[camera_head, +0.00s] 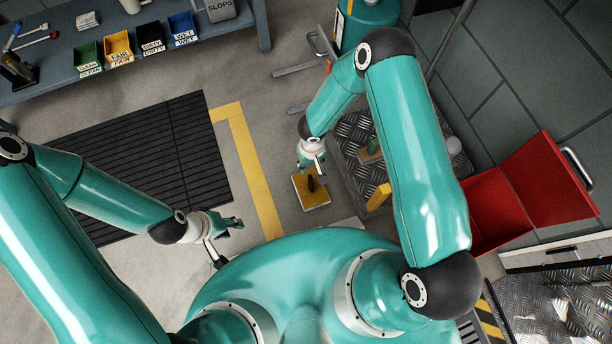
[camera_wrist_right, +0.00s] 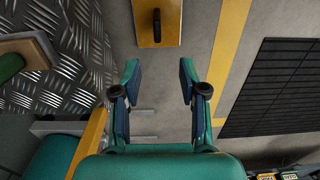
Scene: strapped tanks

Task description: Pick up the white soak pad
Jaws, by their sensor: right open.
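I cannot make out a white soak pad for certain in either view. My right gripper (camera_head: 313,160) points down near the checker-plate platform; in the right wrist view its two fingers (camera_wrist_right: 158,80) are spread, with only floor between them. A yellow-tan block with a dark handle (camera_head: 311,188) lies beside the platform, just below this gripper in the head picture. The block also shows at the top of the wrist view (camera_wrist_right: 158,28), beyond the fingertips and apart from them. My left gripper (camera_head: 230,222) is over the floor at the left, too small to read its fingers.
The checker-plate platform (camera_head: 352,158) carries a green object on a small board (camera_head: 372,151). A red open box (camera_head: 497,212) stands at the right. A blue bench (camera_head: 68,49) with labelled bins is at the back left. A black slatted mat (camera_head: 150,160) lies on the floor.

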